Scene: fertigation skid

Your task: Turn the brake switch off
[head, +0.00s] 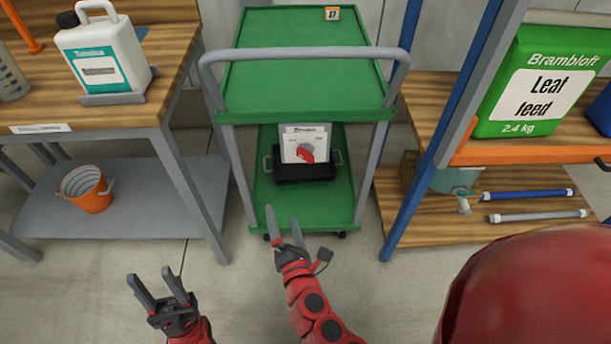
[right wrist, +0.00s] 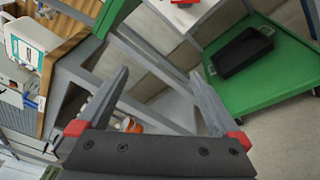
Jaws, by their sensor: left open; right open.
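The brake switch is a red rotary knob (head: 306,152) on a white box (head: 291,150), seen at the cart's lower level in the head view. Its handle looks tilted; its printed marks are too small to read. A red part on a white surface shows at the top edge of the right wrist view (right wrist: 184,3), probably the same switch. My right gripper (head: 282,214) is open and empty, in front of and below the switch in the picture, apart from it. Its fingers also show in the right wrist view (right wrist: 160,73). My left gripper (head: 151,274) is open and empty at lower left.
The green cart (head: 300,75) has an upper tray above the switch and grey posts at its sides. A black tray (head: 290,175) sits on its lower shelf, below the box. Benches flank the cart; an orange bucket (head: 88,195) stands left. Floor in front is clear.

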